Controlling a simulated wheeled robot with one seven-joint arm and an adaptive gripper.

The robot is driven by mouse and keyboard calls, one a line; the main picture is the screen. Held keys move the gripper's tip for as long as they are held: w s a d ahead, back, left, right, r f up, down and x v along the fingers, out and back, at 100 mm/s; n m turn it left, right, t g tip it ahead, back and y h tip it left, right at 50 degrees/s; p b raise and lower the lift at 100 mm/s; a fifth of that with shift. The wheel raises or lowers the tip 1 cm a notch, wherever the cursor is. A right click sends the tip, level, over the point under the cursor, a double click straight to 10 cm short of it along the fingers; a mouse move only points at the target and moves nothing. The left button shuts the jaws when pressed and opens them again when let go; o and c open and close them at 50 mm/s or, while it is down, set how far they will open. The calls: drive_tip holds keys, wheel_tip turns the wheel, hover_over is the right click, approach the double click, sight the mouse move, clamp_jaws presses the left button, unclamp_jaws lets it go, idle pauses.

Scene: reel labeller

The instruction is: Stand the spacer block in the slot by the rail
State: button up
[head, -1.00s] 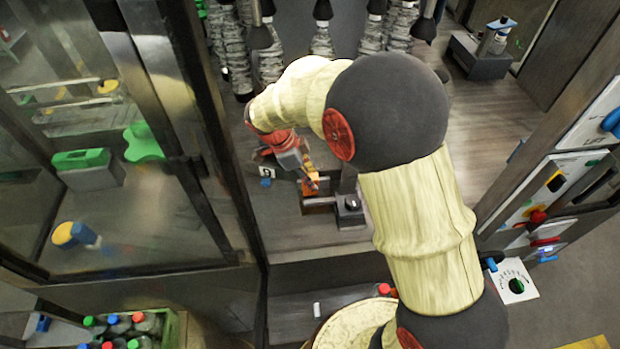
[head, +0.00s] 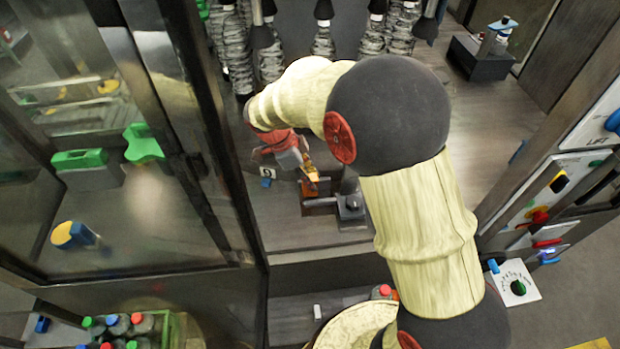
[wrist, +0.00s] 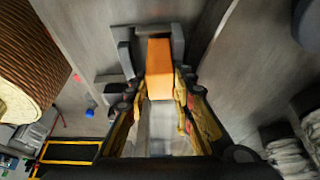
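The orange spacer block (wrist: 160,62) stands at a dark grey fixture in the wrist view, with grey walls close on its left, far and right sides. In the head view the block (head: 310,188) shows small below my gripper (head: 308,172). My gripper (wrist: 161,88) has its fingers on either side of the block's near end, with narrow gaps showing, so it looks open. The slot (wrist: 125,50) is seen as grey walls around the block. Its floor is hidden, so I cannot tell how deep the block sits.
A grey post with a dark knob (head: 351,203) stands just right of the block. A small blue-marked tag (head: 266,174) lies to the left. Grey hoses (head: 235,55) hang behind. A patterned brown roll (wrist: 30,50) is at the wrist view's upper left.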

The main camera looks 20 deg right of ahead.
drive_tip(key=o, duration=0.5)
drive_tip(key=shift+s+d+f, duration=0.1)
